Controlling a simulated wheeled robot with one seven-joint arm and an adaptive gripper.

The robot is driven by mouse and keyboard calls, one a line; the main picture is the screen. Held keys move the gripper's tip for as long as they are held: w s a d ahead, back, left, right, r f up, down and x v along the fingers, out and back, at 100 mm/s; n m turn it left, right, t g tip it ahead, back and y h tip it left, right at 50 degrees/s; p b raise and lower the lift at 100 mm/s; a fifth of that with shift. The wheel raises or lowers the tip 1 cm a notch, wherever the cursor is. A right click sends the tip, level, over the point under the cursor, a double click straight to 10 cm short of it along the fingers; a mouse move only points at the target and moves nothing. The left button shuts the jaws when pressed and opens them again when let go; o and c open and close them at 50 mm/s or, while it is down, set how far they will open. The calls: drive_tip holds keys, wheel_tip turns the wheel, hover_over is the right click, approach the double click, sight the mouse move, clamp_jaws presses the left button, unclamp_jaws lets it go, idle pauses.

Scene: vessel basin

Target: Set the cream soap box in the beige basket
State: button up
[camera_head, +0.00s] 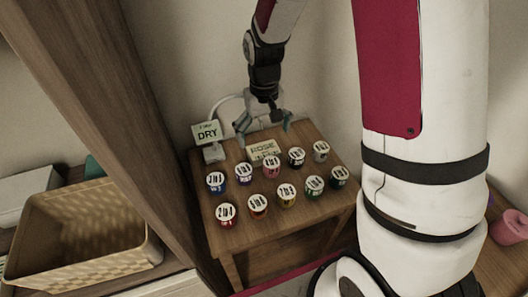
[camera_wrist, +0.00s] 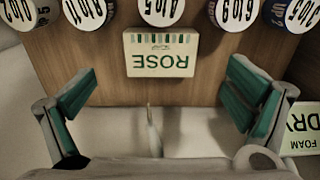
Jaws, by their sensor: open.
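The cream soap box (camera_head: 264,150), lettered ROSE, lies at the back of the small wooden table, behind the rows of jars. In the wrist view the soap box (camera_wrist: 160,53) lies flat at upper middle, just beyond the fingertips. My gripper (camera_head: 265,131) is above the table's back edge, open and empty. In the wrist view its teal-padded fingers (camera_wrist: 160,97) are wide apart, to either side of the box's line and not touching it. The beige basket (camera_head: 88,240) is woven and stands at lower left, beyond a wooden upright; its visible inside looks empty.
Several white-lidded jars (camera_head: 272,168) stand in two rows in front of the soap box. A DRY sign (camera_head: 206,134) stands at the table's back left. The tall wooden upright (camera_head: 130,120) lies between table and basket. A pink cup (camera_head: 511,228) is at far right.

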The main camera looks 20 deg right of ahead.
sight(263, 149)
drive_tip(key=shift+w+f, duration=0.15)
drive_tip(key=shift+f, duration=3.3)
drive_tip(key=c, duration=1.4)
